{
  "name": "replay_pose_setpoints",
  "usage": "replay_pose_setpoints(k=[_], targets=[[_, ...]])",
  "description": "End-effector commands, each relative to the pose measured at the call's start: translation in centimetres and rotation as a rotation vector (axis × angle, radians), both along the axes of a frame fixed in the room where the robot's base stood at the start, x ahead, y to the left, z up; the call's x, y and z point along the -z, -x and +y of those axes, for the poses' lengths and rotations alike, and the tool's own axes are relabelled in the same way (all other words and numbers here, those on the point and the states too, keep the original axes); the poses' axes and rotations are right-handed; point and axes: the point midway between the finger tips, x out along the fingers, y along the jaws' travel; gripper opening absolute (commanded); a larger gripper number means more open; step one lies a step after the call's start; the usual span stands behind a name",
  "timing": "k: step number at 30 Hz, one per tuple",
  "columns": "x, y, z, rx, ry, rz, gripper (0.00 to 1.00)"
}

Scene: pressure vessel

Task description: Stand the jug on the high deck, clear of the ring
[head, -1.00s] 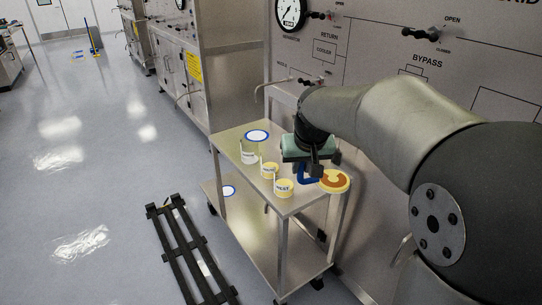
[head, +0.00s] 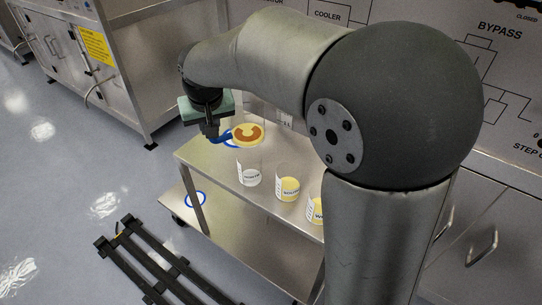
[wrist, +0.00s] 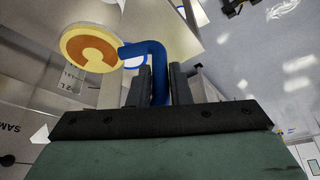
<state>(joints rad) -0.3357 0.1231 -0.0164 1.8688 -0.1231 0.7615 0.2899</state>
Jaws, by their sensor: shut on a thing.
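The jug has a yellow lid with an orange C-shaped patch (head: 248,134) and a blue handle. Its clear body below the lid is hard to make out. My gripper (head: 210,132) is shut on the handle; the wrist view shows the blue handle (wrist: 156,66) between the fingers, with the lid (wrist: 92,48) to the left. The jug is over the left end of the high deck (head: 205,158); I cannot tell whether its base touches. A blue-edged white ring (wrist: 133,62) shows partly behind the handle in the wrist view. Another ring (head: 187,200) lies on the lower deck.
A white-filled beaker (head: 249,178) stands on the high deck just below the jug in the picture. Two yellow-filled beakers (head: 288,190) (head: 317,212) stand to its right. A dark rail frame (head: 150,262) lies on the floor. A steel cabinet (head: 150,70) stands behind at left.

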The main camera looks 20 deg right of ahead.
Motion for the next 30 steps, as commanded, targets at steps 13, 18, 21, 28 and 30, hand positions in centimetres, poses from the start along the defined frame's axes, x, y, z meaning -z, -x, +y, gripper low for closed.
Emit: replay_pose_setpoints(k=[13, 18, 21, 28, 30], targets=[[0.8, 0.4, 6.2, -0.04, -0.001, -0.006, 0.0], [2.4, -2.7, 7.9, -0.042, 0.001, -0.004, 0.0], [3.5, -4.9, 9.0, -0.042, 0.001, -0.003, 0.0], [7.3, -8.8, 11.1, -0.042, 0.001, -0.003, 0.0], [8.3, -9.6, 11.5, -0.042, 0.001, -0.005, 0.0]])
